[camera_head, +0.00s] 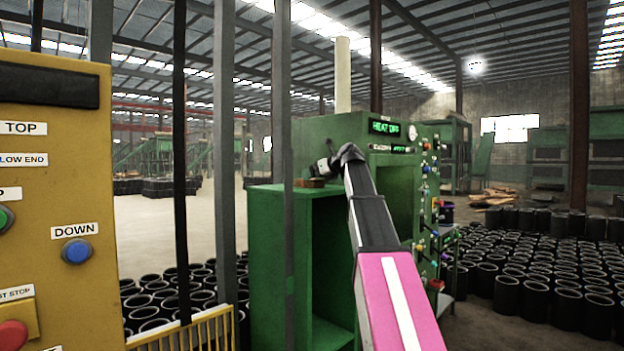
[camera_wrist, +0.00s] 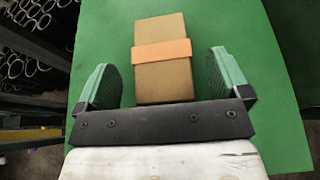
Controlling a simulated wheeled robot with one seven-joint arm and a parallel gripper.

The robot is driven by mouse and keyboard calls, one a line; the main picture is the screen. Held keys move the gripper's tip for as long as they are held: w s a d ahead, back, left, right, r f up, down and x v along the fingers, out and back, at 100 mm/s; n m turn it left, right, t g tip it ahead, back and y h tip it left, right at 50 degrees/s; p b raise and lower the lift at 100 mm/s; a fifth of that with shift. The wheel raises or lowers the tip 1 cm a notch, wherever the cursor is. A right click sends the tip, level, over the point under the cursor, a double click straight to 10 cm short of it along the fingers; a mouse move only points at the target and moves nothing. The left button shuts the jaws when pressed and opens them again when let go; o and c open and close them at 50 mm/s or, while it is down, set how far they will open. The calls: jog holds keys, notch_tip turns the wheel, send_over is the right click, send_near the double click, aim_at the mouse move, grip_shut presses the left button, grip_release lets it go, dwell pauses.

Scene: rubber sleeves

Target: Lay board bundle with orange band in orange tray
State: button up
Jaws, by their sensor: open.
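The board bundle (camera_wrist: 163,78) is a brown block with an orange band (camera_wrist: 161,55) around it, lying on a green surface. In the wrist view it sits between the two green fingers of my gripper (camera_wrist: 163,84), which is open with a gap on each side of the bundle. In the head view my arm reaches to the top of the green cabinet (camera_head: 268,230), where a small brown piece of the bundle (camera_head: 311,183) shows beside my gripper (camera_head: 322,170). I see no orange tray in either view.
A yellow control panel (camera_head: 55,190) stands at the near left. Dark posts and a yellow railing (camera_head: 190,332) stand before the cabinet. A green machine with a lit display (camera_head: 385,127) rises behind my arm. Many black sleeves (camera_head: 540,262) cover the floor at right.

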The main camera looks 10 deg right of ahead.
jog(key=v, duration=0.8)
jog(key=shift+s+d+r, duration=0.1)
jog(key=shift+s+d, duration=0.05)
jog(key=shift+s, duration=0.15)
jog(key=shift+o, duration=0.5)
jog(key=shift+s+d+r, duration=0.1)
jog(key=shift+r, duration=0.05)
jog(key=w+a+f+g+h, duration=0.1)
jog(key=w+a+f, duration=0.1)
jog(key=w, duration=0.1)
jog(key=w+a+f+g+h, duration=0.1)
jog(key=w+a, duration=0.1)
jog(key=w, duration=0.1)
jog(key=w+a+f+g, duration=0.1)
jog(key=w+a+f, duration=0.1)
jog(key=w+a, duration=0.1)
jog(key=shift+w+a+f+g+h, duration=0.15)
jog(key=shift+w+f+g+h, duration=0.2)
jog(key=shift+w, duration=0.2)
jog(key=shift+r, duration=0.1)
jog(key=shift+c, duration=0.3)
jog(key=c, duration=1.1)
jog(key=shift+o, duration=0.2)
